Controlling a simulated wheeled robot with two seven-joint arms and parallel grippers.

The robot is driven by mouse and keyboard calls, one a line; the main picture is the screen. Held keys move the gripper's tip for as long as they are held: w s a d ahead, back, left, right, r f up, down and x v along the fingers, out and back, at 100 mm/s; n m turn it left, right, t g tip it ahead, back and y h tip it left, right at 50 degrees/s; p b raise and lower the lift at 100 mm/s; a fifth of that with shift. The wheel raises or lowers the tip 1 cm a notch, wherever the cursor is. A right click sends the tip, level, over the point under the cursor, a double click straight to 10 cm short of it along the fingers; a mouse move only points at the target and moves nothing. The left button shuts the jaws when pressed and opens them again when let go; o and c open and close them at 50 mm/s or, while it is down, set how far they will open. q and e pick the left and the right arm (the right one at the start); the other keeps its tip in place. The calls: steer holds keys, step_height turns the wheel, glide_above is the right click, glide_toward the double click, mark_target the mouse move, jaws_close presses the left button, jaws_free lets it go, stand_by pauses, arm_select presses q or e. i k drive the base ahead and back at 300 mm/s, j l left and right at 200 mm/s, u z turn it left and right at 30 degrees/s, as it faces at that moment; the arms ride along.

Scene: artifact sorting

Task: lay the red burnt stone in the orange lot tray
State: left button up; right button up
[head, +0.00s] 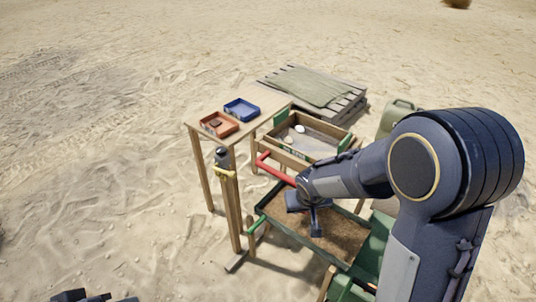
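The orange lot tray (232,131) lies on a narrow wooden table at the left of the work area. A small dark reddish-brown lump (215,123) lies inside it; it looks like the red burnt stone, but it is too small to be sure. My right gripper (313,222) is low over a green-framed sieve of soil, well to the right of and nearer than the tray. Its fingers are partly hidden, and I see nothing held. Dark parts that seem to be my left gripper (95,298) show at the bottom left edge, cut off.
A blue tray (242,110) sits beside the orange one. Behind the green-framed sieve (285,239) stands a wooden box (322,128) with pale stones. A red bar (274,167) lies near my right arm. A pallet with a cloth (312,88) is behind. Open sand lies left.

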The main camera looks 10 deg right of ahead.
mark_target(226, 131)
steer(key=i+j+u, duration=0.4)
steer(key=i+u, duration=0.2)
steer(key=i, duration=0.25)
steer(key=i+j+u, duration=0.1)
steer(key=i+u, duration=0.25)
steer(key=i+z, duration=0.15)
steer(key=i, duration=0.45)
steer(key=i+j+z, duration=0.15)
steer(key=i, duration=0.45)
steer(key=i+j+z, duration=0.1)
steer(key=z, duration=0.3)
steer(key=i+j+z, duration=0.2)
steer(key=z, duration=0.25)
steer(key=i+j+z, duration=0.25)
steer(key=z, duration=0.15)
steer(key=i+j+z, duration=0.2)
steer(key=z, duration=0.2)
steer(key=i+j+z, duration=0.1)
steer(key=j+z, duration=0.7)
steer(key=i+j, duration=0.05)
steer(key=j, duration=0.05)
